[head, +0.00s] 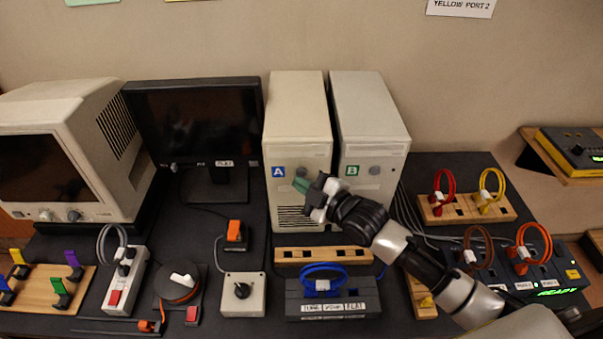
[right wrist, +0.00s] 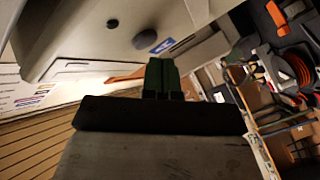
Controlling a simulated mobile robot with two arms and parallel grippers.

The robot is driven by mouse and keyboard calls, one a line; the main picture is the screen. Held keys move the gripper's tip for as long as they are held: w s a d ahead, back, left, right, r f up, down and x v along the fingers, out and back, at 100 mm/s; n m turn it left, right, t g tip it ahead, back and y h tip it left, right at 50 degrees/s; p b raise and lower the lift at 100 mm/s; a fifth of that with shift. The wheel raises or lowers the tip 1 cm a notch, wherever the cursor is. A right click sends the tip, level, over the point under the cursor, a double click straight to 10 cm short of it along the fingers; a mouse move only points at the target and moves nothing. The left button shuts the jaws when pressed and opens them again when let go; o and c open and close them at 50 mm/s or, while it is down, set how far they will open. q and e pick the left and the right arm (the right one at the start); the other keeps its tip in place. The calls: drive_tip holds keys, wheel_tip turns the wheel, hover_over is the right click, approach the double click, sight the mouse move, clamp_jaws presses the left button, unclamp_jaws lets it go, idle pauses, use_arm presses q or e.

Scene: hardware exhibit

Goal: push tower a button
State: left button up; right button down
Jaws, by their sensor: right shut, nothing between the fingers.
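Tower A (head: 297,112) is a beige computer tower with a blue "A" label (head: 278,172) on its front. In the right wrist view, a dark round button (right wrist: 181,42) shows on a beige front beside a blue label (right wrist: 165,46). My right gripper (head: 301,185) is in front of tower A, just right of and slightly below the label. Its green fingers are closed together and empty; they also show in the right wrist view (right wrist: 162,76), below the button. I cannot tell whether the fingertips touch the tower. My left gripper is out of view.
Tower B (head: 370,115), with a green label, stands close to the right. A dark monitor (head: 195,125) and a beige CRT (head: 60,150) stand left. Wooden port strips (head: 290,256), a knob box (head: 243,293) and looped cables crowd the dark table below my arm.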

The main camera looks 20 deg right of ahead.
drive_tip(key=shift+w, duration=0.1)
idle(0.3)
drive_tip(key=shift+w+d, duration=0.15)
drive_tip(key=shift+w, duration=0.35)
idle(0.4)
drive_tip(key=shift+s+p, duration=0.3)
drive_tip(key=shift+s, duration=0.3)
drive_tip(key=s+a+p, duration=0.2)
drive_tip(key=s+p, duration=0.1)
drive_tip(key=s, duration=0.2)
drive_tip(key=shift+s, duration=0.4)
